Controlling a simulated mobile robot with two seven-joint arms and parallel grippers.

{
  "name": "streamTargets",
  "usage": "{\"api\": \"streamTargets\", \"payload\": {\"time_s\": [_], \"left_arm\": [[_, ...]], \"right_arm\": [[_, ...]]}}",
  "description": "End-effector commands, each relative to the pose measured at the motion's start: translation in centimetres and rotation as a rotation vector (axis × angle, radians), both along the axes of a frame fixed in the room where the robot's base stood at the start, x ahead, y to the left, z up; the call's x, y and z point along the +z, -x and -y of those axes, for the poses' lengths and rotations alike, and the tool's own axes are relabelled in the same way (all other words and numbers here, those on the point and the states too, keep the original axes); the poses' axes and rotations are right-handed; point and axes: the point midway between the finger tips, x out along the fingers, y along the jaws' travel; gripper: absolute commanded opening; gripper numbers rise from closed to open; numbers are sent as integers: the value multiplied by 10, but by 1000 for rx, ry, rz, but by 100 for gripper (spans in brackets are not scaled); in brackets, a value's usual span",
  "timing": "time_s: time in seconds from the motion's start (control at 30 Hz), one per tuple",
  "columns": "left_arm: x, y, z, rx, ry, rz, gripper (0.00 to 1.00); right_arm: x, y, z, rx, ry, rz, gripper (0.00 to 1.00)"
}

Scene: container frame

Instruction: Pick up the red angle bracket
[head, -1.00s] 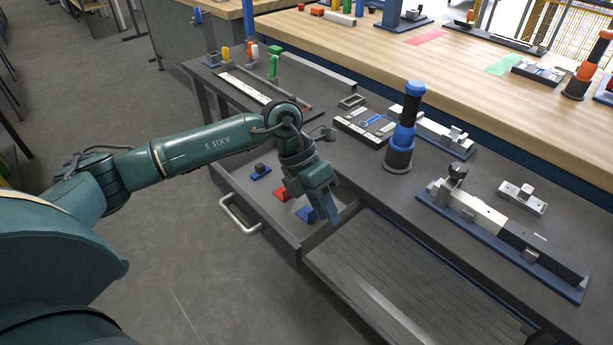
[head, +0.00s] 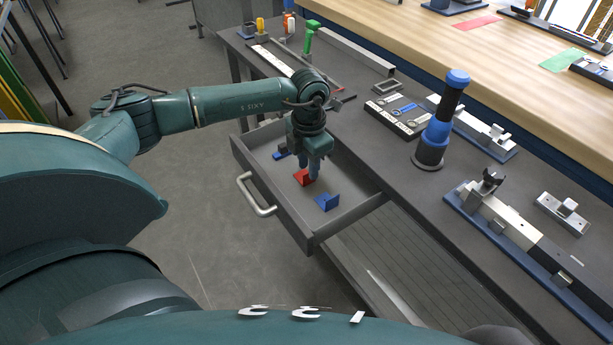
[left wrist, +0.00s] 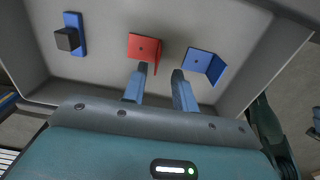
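The red angle bracket (head: 303,178) lies in an open grey drawer (head: 268,193). In the left wrist view the red bracket (left wrist: 143,47) sits just beyond my fingertips, its upright flange toward the right. My left gripper (head: 309,172) points down into the drawer and partly overlaps the red bracket. In the left wrist view my left gripper (left wrist: 158,76) has its two fingers apart, with nothing between them. I cannot tell its exact height above the bracket. My right gripper is not in view.
A blue angle bracket (head: 326,203) lies close to the red one, toward the drawer's front right. A blue piece with a dark block (left wrist: 69,36) lies at the other side. Drawer walls surround them. A blue-and-black cylinder (head: 440,120) stands on the bench.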

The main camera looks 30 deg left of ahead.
Motion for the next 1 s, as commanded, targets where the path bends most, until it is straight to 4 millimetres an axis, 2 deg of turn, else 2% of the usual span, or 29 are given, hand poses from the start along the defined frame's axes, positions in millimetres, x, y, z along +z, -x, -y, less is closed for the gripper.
{"api": "streamTargets", "payload": {"time_s": [0.23, 0.33, 0.57, 0.9, 1.0], "left_arm": [[-36, -2, -3, 0, 1, -3, 28], [-42, -2, -4, 0, -1, -3, 28], [-43, -2, -4, -1, 0, -1, 27], [-42, -2, -4, 0, 0, -1, 0], [-42, -2, -4, 0, 0, -1, 0]], "right_arm": [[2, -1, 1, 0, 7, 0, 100], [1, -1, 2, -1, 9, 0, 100], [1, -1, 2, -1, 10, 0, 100], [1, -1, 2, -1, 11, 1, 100], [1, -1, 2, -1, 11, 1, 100]]}}
